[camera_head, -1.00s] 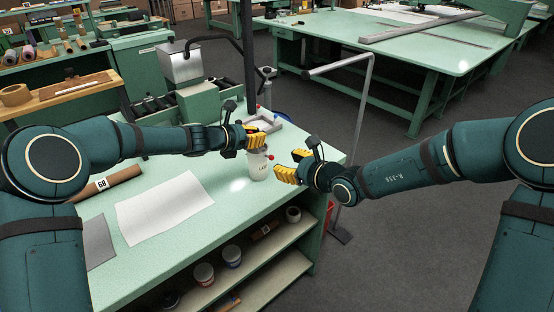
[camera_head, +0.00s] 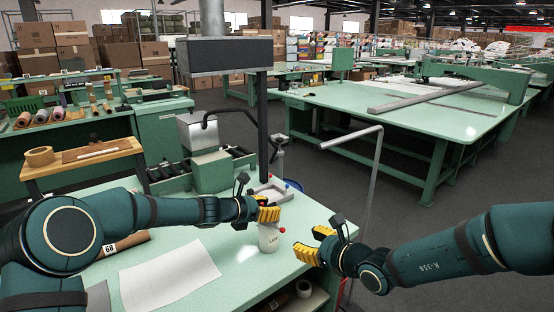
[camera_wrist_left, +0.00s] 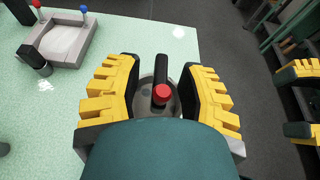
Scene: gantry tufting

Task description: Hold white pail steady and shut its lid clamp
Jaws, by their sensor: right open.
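The white pail (camera_head: 268,238) stands upright on the pale green bench near its right edge. My left gripper (camera_head: 267,213) is at its upper part; in the left wrist view its yellow fingers (camera_wrist_left: 158,92) close in on both sides of the pail's grey lid (camera_wrist_left: 146,108). My right gripper (camera_head: 313,246) is open and empty, a short gap right of the pail. The pail's far side is hidden.
A grey tray-like fixture (camera_wrist_left: 62,42) with red and blue knobs stands behind the pail. A white sheet (camera_head: 168,275) and a brown roll (camera_head: 125,243) lie left. A grey bent post (camera_head: 370,200) rises beyond the bench's right edge.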

